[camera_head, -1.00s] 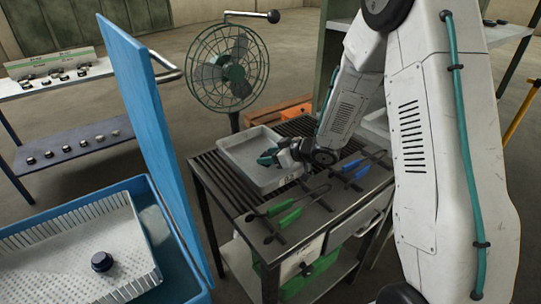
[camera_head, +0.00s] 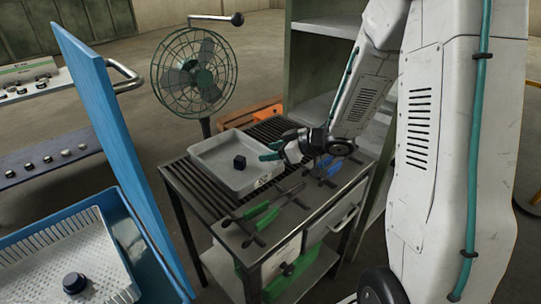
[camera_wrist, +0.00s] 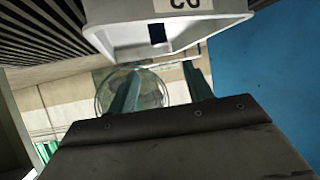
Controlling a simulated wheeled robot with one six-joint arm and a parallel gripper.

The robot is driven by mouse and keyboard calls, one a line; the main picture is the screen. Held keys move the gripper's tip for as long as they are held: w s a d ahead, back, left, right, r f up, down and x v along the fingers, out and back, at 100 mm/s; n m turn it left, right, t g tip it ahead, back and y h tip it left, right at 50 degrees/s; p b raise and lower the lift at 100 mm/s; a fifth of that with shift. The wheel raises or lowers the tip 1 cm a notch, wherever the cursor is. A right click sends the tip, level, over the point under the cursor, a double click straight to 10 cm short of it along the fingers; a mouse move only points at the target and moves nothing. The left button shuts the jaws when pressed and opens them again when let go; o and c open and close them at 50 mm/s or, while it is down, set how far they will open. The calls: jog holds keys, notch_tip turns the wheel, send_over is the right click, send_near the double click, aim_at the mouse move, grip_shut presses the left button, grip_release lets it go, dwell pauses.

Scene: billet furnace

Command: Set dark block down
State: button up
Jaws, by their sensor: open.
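The dark block (camera_head: 240,162) sits inside the light grey tray (camera_head: 212,162), on its floor near the middle. The tray rests on the slatted part of a metal work table. My gripper (camera_head: 270,151) is open and empty, with teal fingers, just right of the block and apart from it, by the tray's right rim. In the wrist view the dark block (camera_wrist: 157,34) shows inside the tray (camera_wrist: 120,38) at the top, beyond my two spread fingers (camera_wrist: 160,90).
Green-handled tongs (camera_head: 259,216) and blue-handled tongs (camera_head: 329,168) lie on the table's front and right. A fan (camera_head: 197,76) stands behind. A blue panel (camera_head: 98,105) and a blue bin with a white perforated basket (camera_head: 40,262) holding a dark round piece (camera_head: 74,283) are at left.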

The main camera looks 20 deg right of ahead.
jog(key=d+r+m+t+h, duration=0.1)
jog(key=d+r+m+h, duration=0.1)
jog(key=d+r+h, duration=0.35)
jog(key=s+d+r+m+g+h, duration=0.2)
jog(key=s+r+m+h, duration=0.2)
jog(key=s+r+h, duration=0.3)
jog(key=s+a+r+m+g+y, duration=0.1)
jog(key=s+a, duration=0.4)
jog(key=s, duration=0.7)
jog(key=s+a+r+m+g+y, duration=0.1)
jog(key=s+a+g+y, duration=0.2)
jog(key=s, duration=1)
jog(key=a+g, duration=0.2)
jog(key=g, duration=0.1)
jog(key=shift+s+a+r, duration=0.25)
jog(key=shift+a+r, duration=0.05)
jog(key=shift+r, duration=0.05)
jog(key=shift+y, duration=0.25)
